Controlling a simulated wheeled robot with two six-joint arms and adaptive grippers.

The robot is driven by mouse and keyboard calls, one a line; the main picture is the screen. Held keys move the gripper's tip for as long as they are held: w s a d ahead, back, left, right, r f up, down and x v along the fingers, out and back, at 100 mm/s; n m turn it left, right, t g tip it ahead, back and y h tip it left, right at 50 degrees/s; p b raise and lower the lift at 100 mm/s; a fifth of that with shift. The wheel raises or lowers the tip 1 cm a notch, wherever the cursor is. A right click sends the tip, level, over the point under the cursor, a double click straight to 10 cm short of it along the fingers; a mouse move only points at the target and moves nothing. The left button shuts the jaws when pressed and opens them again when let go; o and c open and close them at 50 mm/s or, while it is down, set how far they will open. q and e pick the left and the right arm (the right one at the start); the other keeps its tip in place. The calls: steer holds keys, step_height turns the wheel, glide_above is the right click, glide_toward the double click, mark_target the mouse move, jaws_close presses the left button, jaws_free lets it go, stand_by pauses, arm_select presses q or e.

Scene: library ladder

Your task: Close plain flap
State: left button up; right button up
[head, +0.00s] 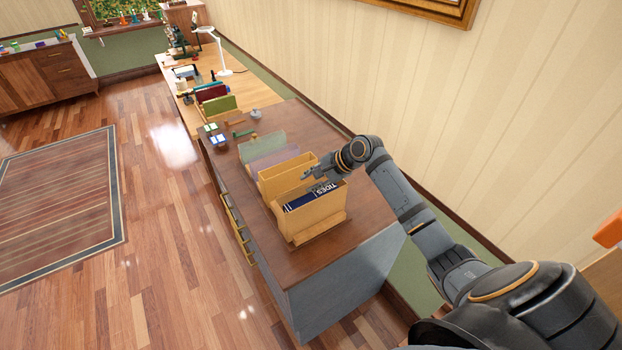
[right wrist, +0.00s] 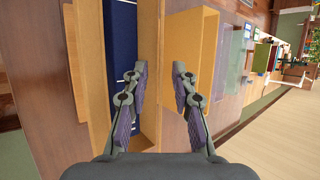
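Two tan folder-like boxes stand upright in a wooden rack (head: 328,232) on the dark cabinet. The front tan box (head: 318,212) holds a blue book (head: 312,200) lettered "TIDES". The rear tan box (head: 283,180) is just behind it. I cannot tell for sure which part is the plain flap. My right gripper (head: 308,174) is over the tops of these boxes. In the right wrist view its two fingers (right wrist: 160,75) are apart, with tan panels (right wrist: 195,50) behind and beside them and the blue book (right wrist: 120,55) to the left. No contact is clear. My left gripper is not in view.
Pale green and lilac upright dividers (head: 262,148) stand behind the boxes. The dark cabinet top (head: 300,255) is bare in front of the rack. A wooden desk (head: 250,92) with a white lamp (head: 222,60) lies farther back. The wall runs close along the right.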

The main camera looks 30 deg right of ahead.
steer(key=shift+w+f, duration=0.15)
steer(key=c, duration=0.4)
jaws_close()
steer(key=shift+s+f+t, duration=0.2)
steer(key=shift+s+t, duration=0.1)
steer(key=shift+t, duration=0.3)
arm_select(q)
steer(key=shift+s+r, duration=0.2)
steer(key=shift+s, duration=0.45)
arm_select(e)
steer(key=shift+s+f+n+t+y, duration=0.1)
steer(key=shift+n+t+y, duration=0.25)
steer(key=shift+t, duration=0.35)
